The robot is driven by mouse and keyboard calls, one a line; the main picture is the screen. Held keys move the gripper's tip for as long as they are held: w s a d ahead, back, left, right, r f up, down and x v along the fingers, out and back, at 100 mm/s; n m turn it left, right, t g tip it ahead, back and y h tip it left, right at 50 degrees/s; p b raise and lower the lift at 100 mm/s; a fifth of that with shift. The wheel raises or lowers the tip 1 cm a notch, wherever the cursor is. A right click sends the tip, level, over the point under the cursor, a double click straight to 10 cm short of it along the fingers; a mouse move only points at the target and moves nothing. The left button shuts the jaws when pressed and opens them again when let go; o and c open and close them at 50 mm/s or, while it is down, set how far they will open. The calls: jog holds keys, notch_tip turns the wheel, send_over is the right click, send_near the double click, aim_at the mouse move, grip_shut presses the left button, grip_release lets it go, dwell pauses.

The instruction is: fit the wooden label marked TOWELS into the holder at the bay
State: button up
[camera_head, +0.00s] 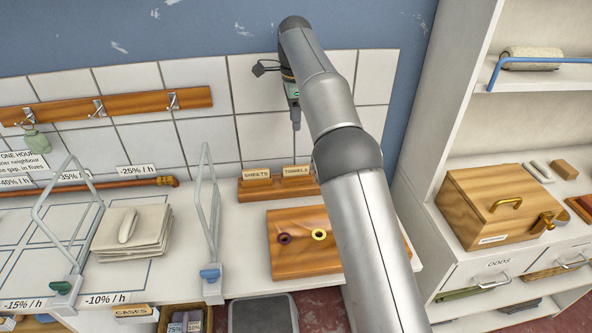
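The wooden label marked TOWELS (296,171) stands upright in a wooden rack (275,189) against the tiled wall, right of a similar label marked SHEETS (257,174). My gripper (296,120) hangs above the TOWELS label, apart from it, in front of the tiles. It is small and partly behind my arm, so its finger opening cannot be made out. I see nothing held in it. A wooden label marked CASES (132,312) sits at the counter's front edge at lower left. I cannot make out an empty label holder at a bay.
Wire dividers (213,215) stand on the counter, with folded cloths (135,232) between them. A wooden board with two rings (300,252) lies partly behind my arm. A wooden box (497,207) stands on the right-hand unit. A hook rail (110,106) crosses the wall.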

jog(key=b, duration=0.1)
send_over(296, 166)
notch_tip(296, 166, down, 11)
jog(key=shift+s+a+r, duration=0.1)
jog(key=shift+s+a, duration=0.05)
jog(key=shift+w+f+p, duration=0.2)
jog(key=shift+f+p, duration=0.35)
jog(key=shift+f, duration=2.7)
grip_shut()
